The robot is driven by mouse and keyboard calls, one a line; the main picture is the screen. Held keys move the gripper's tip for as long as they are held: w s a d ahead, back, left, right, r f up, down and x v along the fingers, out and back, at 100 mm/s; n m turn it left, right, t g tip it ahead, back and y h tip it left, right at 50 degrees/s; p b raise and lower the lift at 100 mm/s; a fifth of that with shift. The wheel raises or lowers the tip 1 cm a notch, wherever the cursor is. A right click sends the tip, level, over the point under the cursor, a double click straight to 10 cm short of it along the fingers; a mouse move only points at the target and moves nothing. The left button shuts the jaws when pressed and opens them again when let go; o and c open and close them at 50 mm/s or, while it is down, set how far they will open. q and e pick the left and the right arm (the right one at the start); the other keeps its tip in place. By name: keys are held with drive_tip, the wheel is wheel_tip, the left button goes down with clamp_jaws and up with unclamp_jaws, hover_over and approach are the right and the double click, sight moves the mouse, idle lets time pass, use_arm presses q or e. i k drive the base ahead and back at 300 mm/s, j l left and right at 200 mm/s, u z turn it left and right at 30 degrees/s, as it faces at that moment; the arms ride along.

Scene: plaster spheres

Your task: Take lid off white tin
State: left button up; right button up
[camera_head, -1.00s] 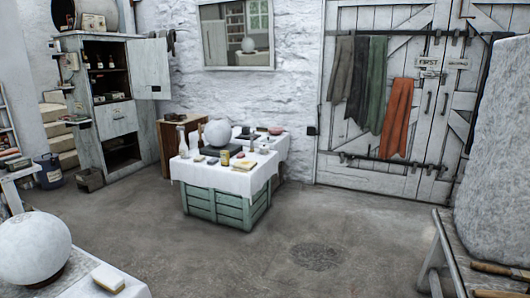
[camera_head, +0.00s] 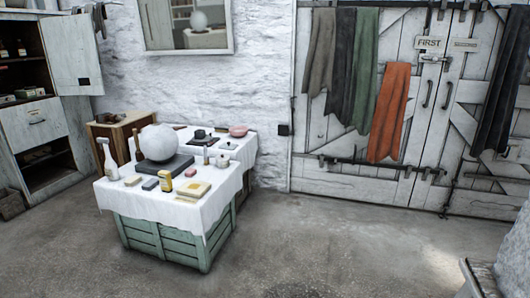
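A small white item (camera_head: 222,160) sits on the white-clothed table (camera_head: 150,205), near its right edge. It may be the white tin, but it is too small to tell, and I cannot make out a lid. Neither of my grippers shows in the view.
The table also holds a plaster sphere (camera_head: 158,142) on a dark slab, a spray bottle (camera_head: 109,160), a yellow jar (camera_head: 165,181), a stack of pale yellow sponges or cloths (camera_head: 193,190) and a pink bowl (camera_head: 238,131). A green crate (camera_head: 165,240) is below. Floor in front is clear.

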sight(223, 157)
drive_tip(key=i, duration=2.65)
